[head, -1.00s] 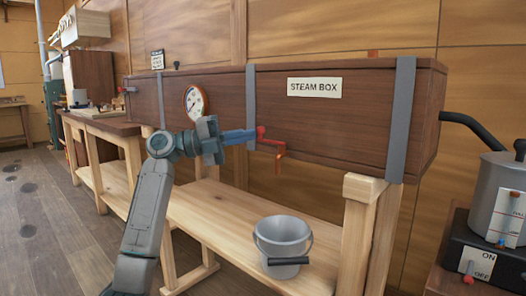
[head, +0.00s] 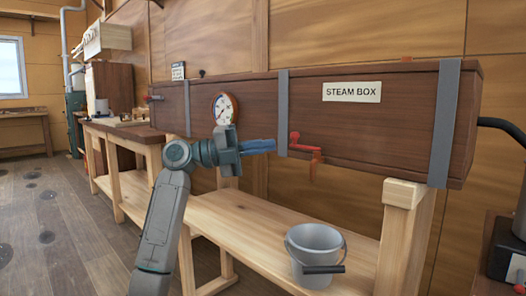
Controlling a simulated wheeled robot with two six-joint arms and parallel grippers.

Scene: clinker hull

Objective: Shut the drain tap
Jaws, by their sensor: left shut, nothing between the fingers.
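The drain tap (head: 306,148) sticks out low on the front of the long brown steam box (head: 370,130). It has a red handle, whose end stands up at the left, and an orange-red spout pointing down. My left gripper (head: 273,146) is shut and empty, its blue fingers pointing right at the tap. A small gap shows between the fingertips and the red handle. My right gripper is out of view.
A round dial gauge (head: 224,108) sits on the box just above my left gripper. Grey metal straps cross the box. A wooden post (head: 405,240) stands at the right. The shelf (head: 235,220) left of the bucket is clear.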

